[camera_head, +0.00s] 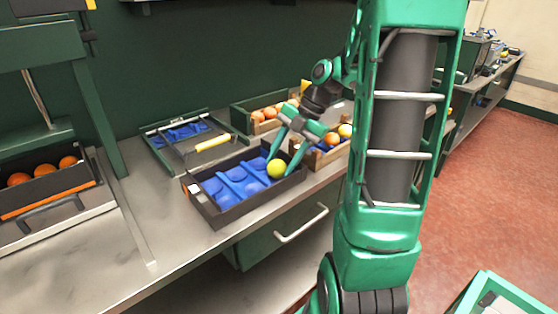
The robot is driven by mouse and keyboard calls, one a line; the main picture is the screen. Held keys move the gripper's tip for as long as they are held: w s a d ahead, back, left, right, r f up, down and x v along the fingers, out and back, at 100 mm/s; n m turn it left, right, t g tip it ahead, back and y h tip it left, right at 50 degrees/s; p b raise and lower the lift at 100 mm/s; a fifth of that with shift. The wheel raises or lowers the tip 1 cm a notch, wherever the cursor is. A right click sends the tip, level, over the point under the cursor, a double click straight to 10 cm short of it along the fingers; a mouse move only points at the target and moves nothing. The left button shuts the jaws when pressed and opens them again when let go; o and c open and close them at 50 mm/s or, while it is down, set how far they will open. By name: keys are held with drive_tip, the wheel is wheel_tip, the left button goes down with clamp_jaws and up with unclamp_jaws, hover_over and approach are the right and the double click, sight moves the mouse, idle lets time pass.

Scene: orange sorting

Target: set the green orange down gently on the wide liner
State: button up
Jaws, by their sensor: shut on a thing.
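A yellow-green orange (277,168) is between the fingertips of my gripper (280,158), which is shut on it. It is over the right end of a dark tray (213,215) with a wide blue liner (232,187) of moulded hollows. The orange looks close to the liner, but I cannot tell whether it touches it. The visible hollows to the left of the orange look empty. The fingers and the orange hide part of the tray's right end.
A crate of oranges (321,159) stands just right of the tray, and a green crate (243,121) of oranges stands behind. A framed tray (160,153) with blue lining lies at the back left. A dark bin (40,198) of oranges is far left. The bench front (150,255) is bare.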

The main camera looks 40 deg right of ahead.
drive_tip(key=shift+f, duration=0.4)
idle(0.3)
drive_tip(key=o, duration=1.2)
drive_tip(key=shift+c, duration=0.2)
drive_tip(key=shift+r, duration=0.15)
drive_tip(key=shift+r, duration=3.85)
